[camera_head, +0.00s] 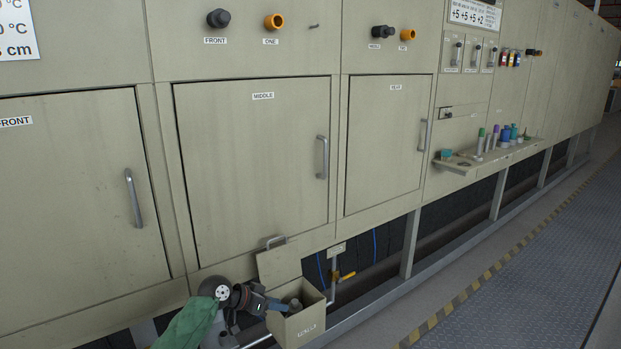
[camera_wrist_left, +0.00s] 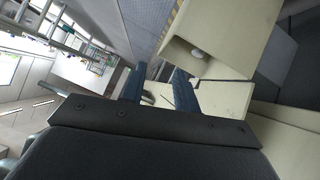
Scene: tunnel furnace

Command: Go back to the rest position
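My left gripper (camera_head: 281,306) is low in the head view, beside and partly over a small beige box (camera_head: 300,331). In the left wrist view the two blue fingers of the left gripper (camera_wrist_left: 160,78) stand apart, with nothing seen between them. The head view does not tell whether the fingers touch the box. My right gripper is in neither view.
A beige lid with a handle (camera_head: 279,263) stands upright behind the box. The furnace doors marked MIDDLE (camera_head: 255,150) and REAR (camera_head: 385,140) are shut. A small shelf (camera_head: 490,156) holds several coloured bottles. The walkway (camera_head: 530,270) at right is clear.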

